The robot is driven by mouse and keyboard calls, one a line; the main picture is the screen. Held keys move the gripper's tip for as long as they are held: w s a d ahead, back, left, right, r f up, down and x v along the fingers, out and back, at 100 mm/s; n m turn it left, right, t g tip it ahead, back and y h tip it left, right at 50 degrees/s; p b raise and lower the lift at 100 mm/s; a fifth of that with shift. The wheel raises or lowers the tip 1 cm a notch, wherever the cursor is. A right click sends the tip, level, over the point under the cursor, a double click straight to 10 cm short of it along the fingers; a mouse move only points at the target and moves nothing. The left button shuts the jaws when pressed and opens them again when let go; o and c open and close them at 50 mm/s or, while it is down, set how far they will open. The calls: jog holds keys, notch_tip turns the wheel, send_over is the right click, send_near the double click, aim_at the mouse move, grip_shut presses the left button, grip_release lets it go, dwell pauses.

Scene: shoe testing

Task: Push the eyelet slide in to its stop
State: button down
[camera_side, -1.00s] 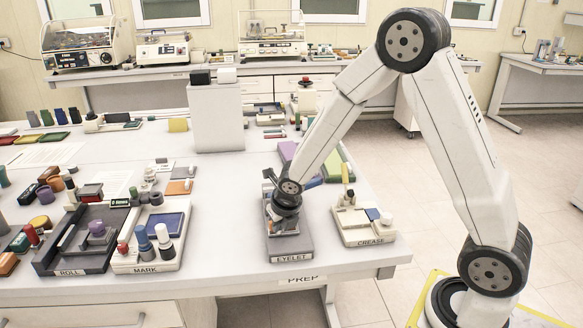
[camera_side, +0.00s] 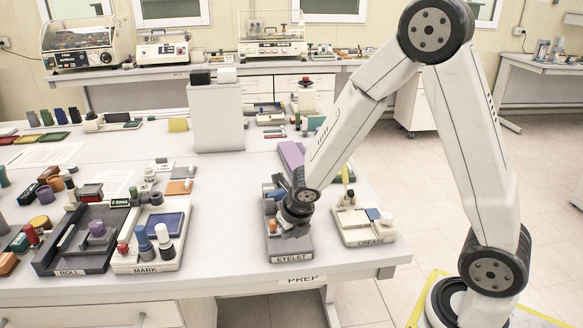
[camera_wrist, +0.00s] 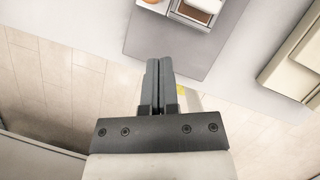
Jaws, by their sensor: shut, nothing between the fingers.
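The eyelet station (camera_side: 290,250) is a grey block labelled EYELET near the front edge of the table in the side view. My gripper (camera_side: 296,228) is low over its front right part and hides much of its top, so I cannot make out the slide's position there. In the wrist view, my gripper (camera_wrist: 160,66) is shut and empty, its fingertips over the station's bare grey base plate (camera_wrist: 178,55). A metal-framed part with a brown inset (camera_wrist: 195,10) on the station shows at the top edge, beyond the fingertips and apart from them.
The CREASE station (camera_side: 365,228) stands close on the right and shows in the wrist view (camera_wrist: 293,58). The MARK station (camera_side: 150,245) and ROLL station (camera_side: 75,245) are to the left. A purple block (camera_side: 291,155) lies behind. The table's front edge is near.

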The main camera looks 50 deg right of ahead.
jog(key=v, duration=0.9)
jog(key=shift+r, duration=0.2)
jog(key=shift+s, duration=0.1)
dwell(0.5)
jog(key=s+f+m, duration=0.2)
jog(key=s+m, duration=0.1)
jog(key=m, duration=1.3)
jog(key=s+a+f+m+g+y, duration=0.1)
jog(key=s+m, duration=0.3)
jog(key=m, duration=1.2)
jog(key=shift+s+a+f, duration=0.15)
jog(key=shift+s+f, duration=0.05)
jog(key=shift+f, duration=0.3)
